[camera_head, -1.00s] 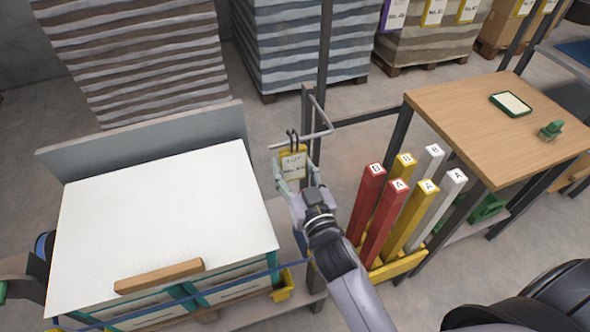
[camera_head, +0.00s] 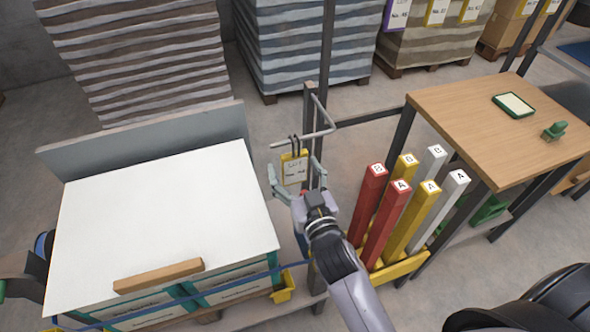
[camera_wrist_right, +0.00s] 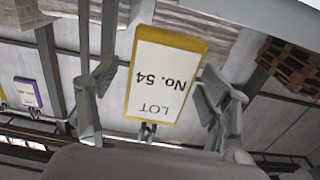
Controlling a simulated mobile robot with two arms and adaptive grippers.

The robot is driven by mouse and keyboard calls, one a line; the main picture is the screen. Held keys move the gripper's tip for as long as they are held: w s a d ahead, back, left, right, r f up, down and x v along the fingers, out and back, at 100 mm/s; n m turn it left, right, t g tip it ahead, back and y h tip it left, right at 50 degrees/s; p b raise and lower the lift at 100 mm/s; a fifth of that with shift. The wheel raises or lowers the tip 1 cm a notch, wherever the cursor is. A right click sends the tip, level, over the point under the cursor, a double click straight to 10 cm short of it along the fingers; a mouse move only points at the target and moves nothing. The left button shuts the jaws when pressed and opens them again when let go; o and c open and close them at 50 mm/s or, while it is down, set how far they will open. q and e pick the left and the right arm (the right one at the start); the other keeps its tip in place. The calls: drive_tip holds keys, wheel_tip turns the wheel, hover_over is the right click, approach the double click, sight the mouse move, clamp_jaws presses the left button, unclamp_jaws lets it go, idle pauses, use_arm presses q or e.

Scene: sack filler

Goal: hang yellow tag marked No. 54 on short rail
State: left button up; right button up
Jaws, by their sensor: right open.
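The yellow-edged tag (camera_head: 294,168) hangs upright by dark loops from the short rail (camera_head: 302,138), a thin grey bar on a dark post. In the right wrist view the tag (camera_wrist_right: 167,75) appears upside down and reads "LOT No. 54". My right gripper (camera_head: 296,182) is open just below and in front of the tag, one finger on each side. In the right wrist view, gaps show between the tag and both fingers of the gripper (camera_wrist_right: 157,85). My left gripper is not in view.
Red, yellow and white lettered posts (camera_head: 400,215) stand close right of my right arm. A wooden table (camera_head: 490,120) is at right. Stacked sacks (camera_head: 290,45) stand behind the rail.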

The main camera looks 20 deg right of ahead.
drive_tip(key=shift+s, duration=0.1)
drive_tip(key=s, duration=1.2)
drive_tip(key=shift+d, duration=0.2)
drive_tip(key=s+a+f+n+g, duration=0.1)
drive_tip(key=s+f+g, duration=0.15)
drive_tip(key=f, duration=0.95)
drive_tip(key=s+a+f+g+y, duration=0.1)
drive_tip(key=s+f+g, duration=0.15)
drive_tip(key=f, duration=0.95)
drive_tip(key=s+a+f+n+g, duration=0.1)
drive_tip(key=s+f+g, duration=0.15)
drive_tip(key=f, duration=0.85)
drive_tip(key=s+d+f+g, duration=0.4)
drive_tip(key=s+d+f, duration=0.1)
drive_tip(key=s+f, duration=0.5)
drive_tip(key=s+d+f+g+h, duration=0.1)
drive_tip(key=s+d+f+g, duration=0.4)
drive_tip(key=s+f, duration=0.5)
drive_tip(key=s+d, duration=0.1)
drive_tip(key=s, duration=0.2)
drive_tip(key=shift+d+f+h, duration=0.15)
drive_tip(key=shift+f+h, duration=0.1)
drive_tip(key=shift+h, duration=0.05)
drive_tip(key=shift+g, duration=0.25)
